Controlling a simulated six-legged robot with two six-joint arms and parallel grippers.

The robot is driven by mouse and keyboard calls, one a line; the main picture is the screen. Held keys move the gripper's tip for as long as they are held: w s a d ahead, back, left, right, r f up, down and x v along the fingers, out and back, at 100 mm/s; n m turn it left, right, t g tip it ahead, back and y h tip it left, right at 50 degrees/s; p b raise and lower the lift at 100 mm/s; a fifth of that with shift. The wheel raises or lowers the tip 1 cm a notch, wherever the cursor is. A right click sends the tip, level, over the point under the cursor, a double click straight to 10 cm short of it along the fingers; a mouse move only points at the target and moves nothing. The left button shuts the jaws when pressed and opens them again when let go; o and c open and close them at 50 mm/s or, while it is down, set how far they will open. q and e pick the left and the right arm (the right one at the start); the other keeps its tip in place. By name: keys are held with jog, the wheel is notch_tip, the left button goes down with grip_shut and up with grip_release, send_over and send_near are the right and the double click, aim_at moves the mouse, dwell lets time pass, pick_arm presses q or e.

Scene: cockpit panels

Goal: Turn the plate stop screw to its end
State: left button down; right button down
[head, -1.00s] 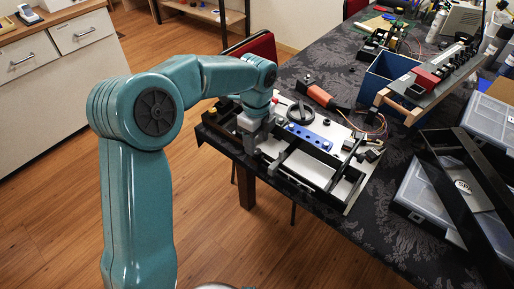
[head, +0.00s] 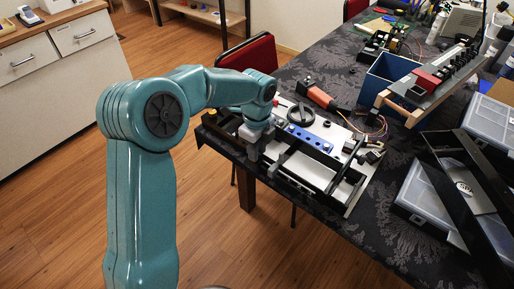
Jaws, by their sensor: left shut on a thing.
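The panel device (head: 310,165), a pale plate with black rails and a blue bar (head: 309,137), lies at the near left edge of the table. My left gripper (head: 254,157) points down at the left front part of the device, at a black rail, and is shut on a small part there. That part, which I take to be the plate stop screw, is hidden by the fingers, so its turn cannot be seen. My right gripper is not in view.
A black round handwheel (head: 300,116) and an orange-handled tool (head: 318,95) are behind the gripper. A blue box (head: 388,75), a black frame (head: 465,190) and clear cases (head: 425,205) fill the right. Open floor lies in front of the table.

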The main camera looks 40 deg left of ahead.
pick_arm(q)
jog(key=shift+r+n, duration=0.1)
jog(key=shift+n, duration=0.2)
jog(key=n, duration=0.4)
jog(key=shift+p, duration=0.4)
jog(key=n, duration=0.5)
jog(key=shift+w, duration=0.1)
jog(key=n, duration=0.5)
jog(key=shift+n, duration=0.4)
jog(key=n, duration=0.6)
jog(key=shift+b, duration=0.35)
jog(key=c, duration=0.8)
grip_release()
jog(key=shift+c, duration=0.2)
